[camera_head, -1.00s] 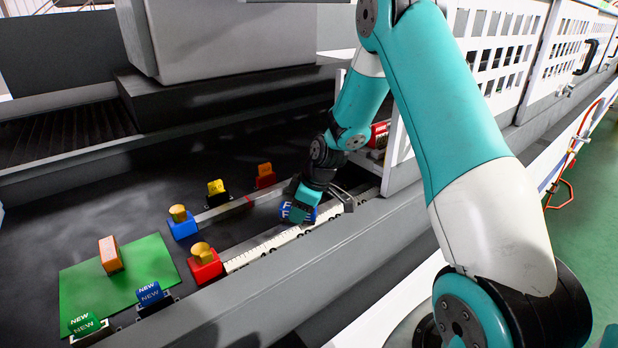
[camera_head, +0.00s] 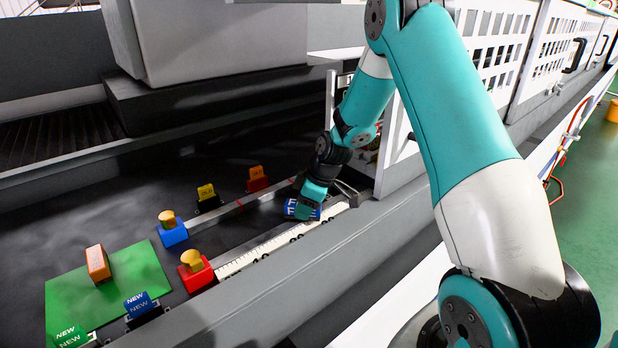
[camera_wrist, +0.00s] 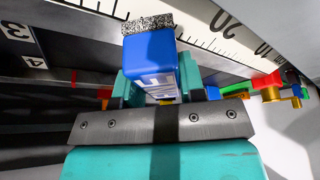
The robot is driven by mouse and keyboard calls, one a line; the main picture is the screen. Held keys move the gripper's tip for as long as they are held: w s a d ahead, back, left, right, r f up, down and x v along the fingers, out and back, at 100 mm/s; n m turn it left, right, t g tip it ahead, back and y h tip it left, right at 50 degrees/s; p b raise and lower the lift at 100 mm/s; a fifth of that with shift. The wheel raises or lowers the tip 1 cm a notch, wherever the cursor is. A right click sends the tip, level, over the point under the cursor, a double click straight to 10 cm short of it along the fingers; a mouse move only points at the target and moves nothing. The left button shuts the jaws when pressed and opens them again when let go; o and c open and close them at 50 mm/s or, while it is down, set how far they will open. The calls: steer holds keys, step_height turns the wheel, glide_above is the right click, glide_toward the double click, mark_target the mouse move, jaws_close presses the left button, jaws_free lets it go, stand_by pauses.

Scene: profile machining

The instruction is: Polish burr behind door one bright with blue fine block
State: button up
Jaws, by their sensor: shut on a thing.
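My gripper (camera_head: 309,201) is shut on the blue fine block (camera_head: 297,210) beside the white ruled rail, close to the door edge. In the wrist view, the blue block (camera_wrist: 152,58) sits between my teal gripper fingers (camera_wrist: 160,88), its grey speckled abrasive face pointing toward the ruled rail (camera_wrist: 206,30). I cannot tell whether that face touches the rail. The white perforated door (camera_head: 398,135) stands to the right of my gripper. The burr is not visible in either view.
A green mat (camera_head: 135,268) with an orange block (camera_head: 97,264) lies at the left. Red (camera_head: 196,278) and blue (camera_head: 172,234) holders, a blue NEW block (camera_head: 140,303) and a green NEW block (camera_head: 70,337) stand near it. A grey ledge (camera_head: 260,290) runs along the front.

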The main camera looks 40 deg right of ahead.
step_height(320, 180, up, 2)
steer(key=shift+a+r, duration=0.15)
steer(key=shift+r, duration=0.05)
steer(key=shift+r+p, duration=2)
steer(key=shift+r, duration=0.7)
steer(key=shift+s+f, duration=0.1)
